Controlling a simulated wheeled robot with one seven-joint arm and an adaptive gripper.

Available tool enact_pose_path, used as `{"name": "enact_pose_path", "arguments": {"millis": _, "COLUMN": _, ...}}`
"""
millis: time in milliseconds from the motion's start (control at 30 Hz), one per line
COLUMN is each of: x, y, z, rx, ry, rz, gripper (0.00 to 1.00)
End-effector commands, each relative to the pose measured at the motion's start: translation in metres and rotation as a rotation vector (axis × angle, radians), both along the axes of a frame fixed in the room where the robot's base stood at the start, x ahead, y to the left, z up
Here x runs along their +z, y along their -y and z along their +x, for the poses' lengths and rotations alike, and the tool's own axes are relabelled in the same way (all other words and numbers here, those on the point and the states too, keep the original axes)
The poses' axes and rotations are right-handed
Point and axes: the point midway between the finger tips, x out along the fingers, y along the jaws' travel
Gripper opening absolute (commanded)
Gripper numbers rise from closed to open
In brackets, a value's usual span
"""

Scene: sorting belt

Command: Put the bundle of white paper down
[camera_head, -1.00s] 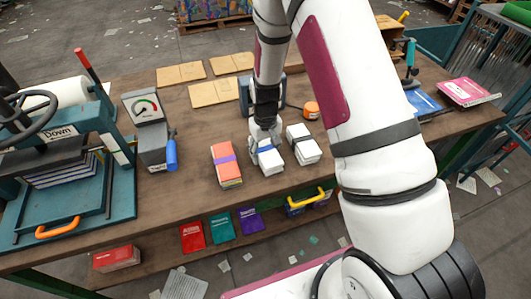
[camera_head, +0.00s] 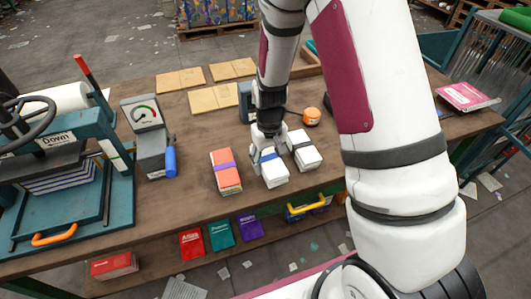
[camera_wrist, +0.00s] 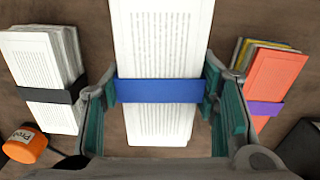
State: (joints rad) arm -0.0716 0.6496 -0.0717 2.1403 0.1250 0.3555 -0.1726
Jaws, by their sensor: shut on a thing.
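My gripper (camera_wrist: 165,100) is shut on a bundle of white paper (camera_head: 273,172) with a blue band. In the wrist view the bundle (camera_wrist: 158,125) stands between the teal finger pads, which press on its two sides at the band. In the head view it is at or just above the brown table (camera_head: 180,203); I cannot tell whether it touches. A second white bundle (camera_head: 305,153) with a black band lies just to its right. An orange-topped bundle (camera_head: 226,172) with a purple band lies to its left, with a gap between.
A gauge device (camera_head: 150,140) and a teal press (camera_head: 70,170) stand at the left. Cardboard sheets (camera_head: 215,98) lie at the back. Bare table lies in front of the bundles, up to the front edge.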

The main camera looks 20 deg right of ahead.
Motion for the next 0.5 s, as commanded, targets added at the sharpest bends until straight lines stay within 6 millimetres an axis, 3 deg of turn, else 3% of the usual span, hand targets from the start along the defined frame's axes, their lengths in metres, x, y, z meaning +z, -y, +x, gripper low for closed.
{"name": "enact_pose_path", "arguments": {"millis": 200, "x": 0.006, "y": -0.006, "z": -0.058, "rx": 0.000, "ry": -0.002, "rz": 0.000, "gripper": 0.17}}
{"name": "enact_pose_path", "arguments": {"millis": 500, "x": 0.010, "y": -0.011, "z": -0.105, "rx": 0.000, "ry": -0.001, "rz": 0.000, "gripper": 0.17}}
